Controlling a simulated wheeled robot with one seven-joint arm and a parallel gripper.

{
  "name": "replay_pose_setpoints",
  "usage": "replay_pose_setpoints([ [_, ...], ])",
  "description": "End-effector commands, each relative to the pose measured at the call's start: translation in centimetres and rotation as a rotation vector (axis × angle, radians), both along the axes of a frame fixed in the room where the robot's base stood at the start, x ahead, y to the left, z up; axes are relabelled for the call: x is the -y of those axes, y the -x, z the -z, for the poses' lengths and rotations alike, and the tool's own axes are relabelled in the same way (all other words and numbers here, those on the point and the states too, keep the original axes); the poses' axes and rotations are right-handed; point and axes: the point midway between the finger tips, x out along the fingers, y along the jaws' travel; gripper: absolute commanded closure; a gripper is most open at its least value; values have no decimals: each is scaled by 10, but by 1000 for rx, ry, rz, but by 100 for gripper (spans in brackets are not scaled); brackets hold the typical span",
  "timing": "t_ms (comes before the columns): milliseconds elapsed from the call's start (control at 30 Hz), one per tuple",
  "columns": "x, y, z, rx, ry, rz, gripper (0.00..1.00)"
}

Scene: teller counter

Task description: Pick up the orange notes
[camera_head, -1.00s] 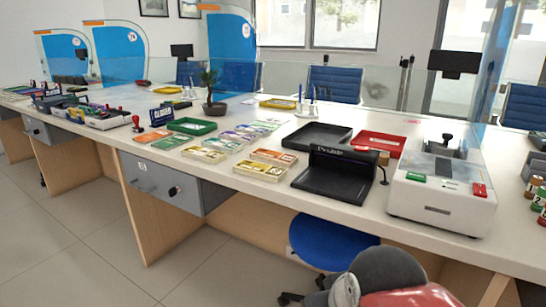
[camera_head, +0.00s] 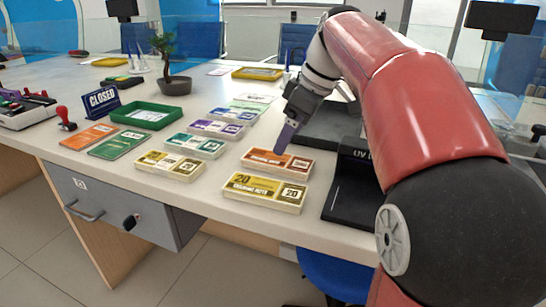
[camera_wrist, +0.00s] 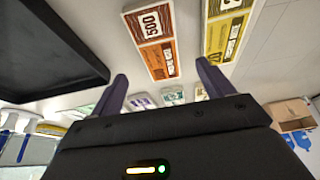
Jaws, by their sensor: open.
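The orange notes (camera_head: 264,160) are a banded bundle lying flat on the counter, behind the yellow 20 notes (camera_head: 265,190). In the wrist view the orange notes (camera_wrist: 156,42) show a "500" label, with the yellow notes (camera_wrist: 222,30) close on their right. My gripper (camera_head: 287,140) is at the back edge of the orange notes in the head view and hides a little of them. In the wrist view my gripper (camera_wrist: 162,72) has its fingers spread with nothing between them. The lower end of the orange notes shows between the fingertips. I cannot tell the height gap.
The black UV device (camera_head: 352,190) and a black tray (camera_head: 330,125) stand right of the notes. Other bundles, purple (camera_head: 216,129), teal (camera_head: 195,145) and yellow (camera_head: 168,165), lie to the left. A green tray (camera_head: 146,115) and a potted plant (camera_head: 173,86) stand farther back.

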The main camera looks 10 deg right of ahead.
Motion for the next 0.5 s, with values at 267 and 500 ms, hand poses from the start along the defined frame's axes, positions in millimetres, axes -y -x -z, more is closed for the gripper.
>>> replay_pose_setpoints([
  [267,-11,-9,35,-3,0,0,20],
  [500,-19,-16,59,-1,1,3,20],
])
